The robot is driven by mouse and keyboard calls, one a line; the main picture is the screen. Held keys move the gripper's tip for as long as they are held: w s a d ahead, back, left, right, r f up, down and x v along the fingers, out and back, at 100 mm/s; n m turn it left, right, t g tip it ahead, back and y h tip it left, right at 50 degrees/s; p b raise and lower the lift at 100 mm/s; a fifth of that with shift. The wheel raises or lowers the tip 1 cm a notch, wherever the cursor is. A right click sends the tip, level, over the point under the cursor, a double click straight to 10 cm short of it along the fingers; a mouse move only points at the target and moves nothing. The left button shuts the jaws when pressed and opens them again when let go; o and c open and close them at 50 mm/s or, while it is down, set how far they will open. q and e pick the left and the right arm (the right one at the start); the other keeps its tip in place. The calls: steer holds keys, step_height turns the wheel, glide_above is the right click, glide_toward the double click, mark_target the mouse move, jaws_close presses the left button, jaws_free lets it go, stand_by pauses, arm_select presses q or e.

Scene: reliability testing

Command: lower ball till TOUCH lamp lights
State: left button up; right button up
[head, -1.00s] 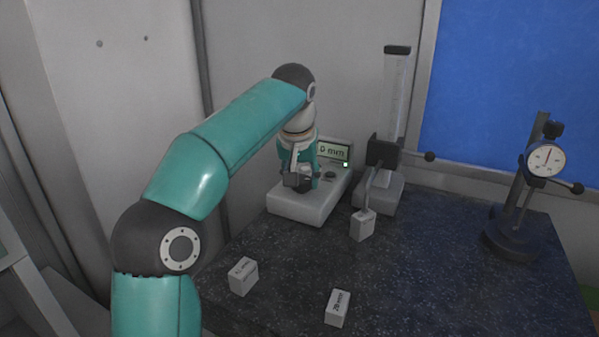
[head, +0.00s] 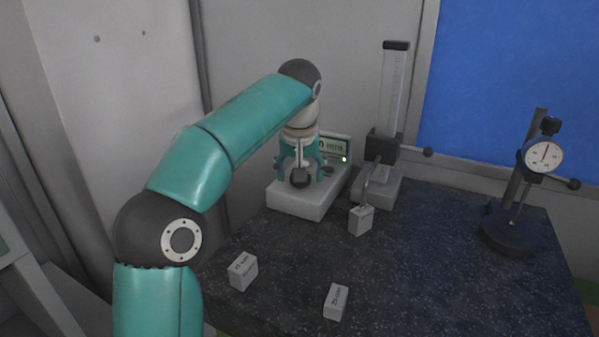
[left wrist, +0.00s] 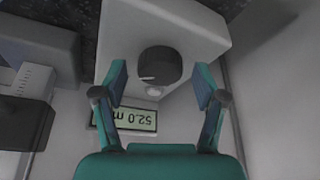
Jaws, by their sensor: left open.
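The height gauge (head: 392,110) stands at the back of the dark granite table, with a dark carriage (head: 382,147) low on its scale column. A thin arm runs from the carriage down to a light block (head: 361,220); the ball is too small to make out. The white control box (head: 297,204) has a dark knob (left wrist: 160,66) and a display (left wrist: 125,118) reading 52.0 mm, upside down in the left wrist view. A small bright lamp (head: 344,159) shows beside the display; its label is unreadable. My left gripper (left wrist: 161,78) is open above the knob, its fingers apart from it.
Two labelled light blocks (head: 243,271) (head: 336,301) lie at the front of the table. A dial indicator (head: 543,156) on a dark stand is at the right. The middle of the table is clear. A wall stands close behind the box.

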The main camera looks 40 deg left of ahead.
mark_target(300, 194)
arm_select(q)
steer(key=v, duration=0.7)
steer(key=shift+d, duration=0.15)
steer(key=shift+r, duration=0.1)
stand_by(1.4)
